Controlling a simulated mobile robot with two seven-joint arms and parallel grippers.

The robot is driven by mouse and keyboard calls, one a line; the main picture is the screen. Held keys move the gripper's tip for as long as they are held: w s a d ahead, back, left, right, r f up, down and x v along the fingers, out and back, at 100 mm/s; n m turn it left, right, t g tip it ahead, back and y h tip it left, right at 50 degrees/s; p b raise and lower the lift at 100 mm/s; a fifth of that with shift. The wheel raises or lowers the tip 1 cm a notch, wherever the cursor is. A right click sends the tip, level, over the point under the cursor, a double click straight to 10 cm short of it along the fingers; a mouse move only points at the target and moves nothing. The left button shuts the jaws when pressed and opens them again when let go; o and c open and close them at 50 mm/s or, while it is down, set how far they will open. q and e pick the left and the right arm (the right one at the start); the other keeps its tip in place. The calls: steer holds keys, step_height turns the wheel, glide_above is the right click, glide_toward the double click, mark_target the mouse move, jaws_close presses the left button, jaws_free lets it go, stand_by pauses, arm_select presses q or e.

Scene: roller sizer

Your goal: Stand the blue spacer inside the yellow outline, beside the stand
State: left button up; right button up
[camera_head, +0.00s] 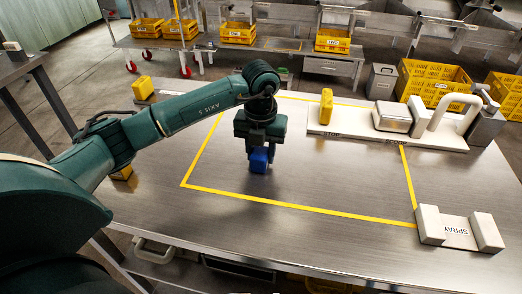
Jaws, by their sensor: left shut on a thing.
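The blue spacer (259,160) is between the fingers of my left gripper (259,150), which is shut on it. The spacer is inside the yellow outline (300,206) on the steel table, left of its middle. It is upright at or just above the surface; I cannot tell whether it touches. The white stand (350,136), marked STOP and SCOOP, lies at the outline's back right. A yellow block (326,106) stands upright at its left end. My right gripper is not in view.
A metal scoop box (393,117) and a white handle (452,110) are on the stand. A white SPRAY holder (459,232) sits at the front right. Yellow blocks (143,87) lie at the table's left side. The outline's middle and right are clear.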

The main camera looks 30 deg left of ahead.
mark_target(261, 149)
arm_select(q)
steer(key=shift+f, duration=0.15)
steer(key=o, duration=1)
step_height(261, 149, up, 12)
steer(key=shift+r, duration=0.25)
